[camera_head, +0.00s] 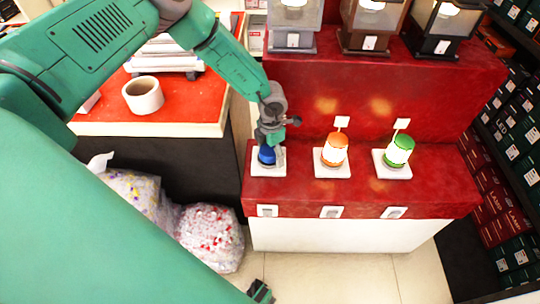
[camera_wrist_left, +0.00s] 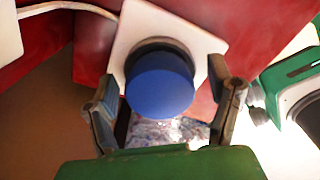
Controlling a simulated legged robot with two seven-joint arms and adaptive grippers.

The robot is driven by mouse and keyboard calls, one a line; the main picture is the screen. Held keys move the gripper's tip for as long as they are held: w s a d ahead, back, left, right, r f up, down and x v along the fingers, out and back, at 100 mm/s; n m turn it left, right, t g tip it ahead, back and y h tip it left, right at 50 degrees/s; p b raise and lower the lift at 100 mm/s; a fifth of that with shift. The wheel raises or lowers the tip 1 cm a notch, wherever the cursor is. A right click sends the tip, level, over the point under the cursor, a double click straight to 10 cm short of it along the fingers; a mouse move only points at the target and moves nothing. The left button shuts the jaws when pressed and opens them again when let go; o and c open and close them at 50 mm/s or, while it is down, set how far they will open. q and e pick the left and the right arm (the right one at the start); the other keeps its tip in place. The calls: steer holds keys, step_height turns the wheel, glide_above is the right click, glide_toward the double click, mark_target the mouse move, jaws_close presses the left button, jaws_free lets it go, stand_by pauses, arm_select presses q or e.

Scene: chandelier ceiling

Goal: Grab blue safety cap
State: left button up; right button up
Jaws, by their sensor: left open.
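The blue safety cap (camera_head: 267,156) stands on a white square base at the left end of the red shelf step. In the left wrist view the blue cap (camera_wrist_left: 160,92) appears as a round blue top above its white plate (camera_wrist_left: 190,38). My left gripper (camera_head: 268,140) is over the cap from above, and its upper part hides some of the cap. In the left wrist view its two open fingers (camera_wrist_left: 165,108) are on either side of the cap, with gaps visible. A small dark part (camera_head: 260,290) at the bottom edge may be my right gripper; its jaws are unclear.
An orange lamp (camera_head: 335,152) and a green lamp (camera_head: 398,152) stand on white bases to the right. Lanterns (camera_head: 373,25) line the upper step. A red-topped table (camera_head: 100,112) with a tape roll (camera_head: 143,95) is at left; filled bags (camera_head: 210,235) lie below.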

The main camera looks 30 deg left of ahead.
arm_select(q)
steer(key=shift+a, duration=0.15)
steer(key=shift+a, duration=0.1)
steer(key=c, duration=1.2)
steer(key=shift+o, duration=0.2)
steer(key=shift+d, duration=0.2)
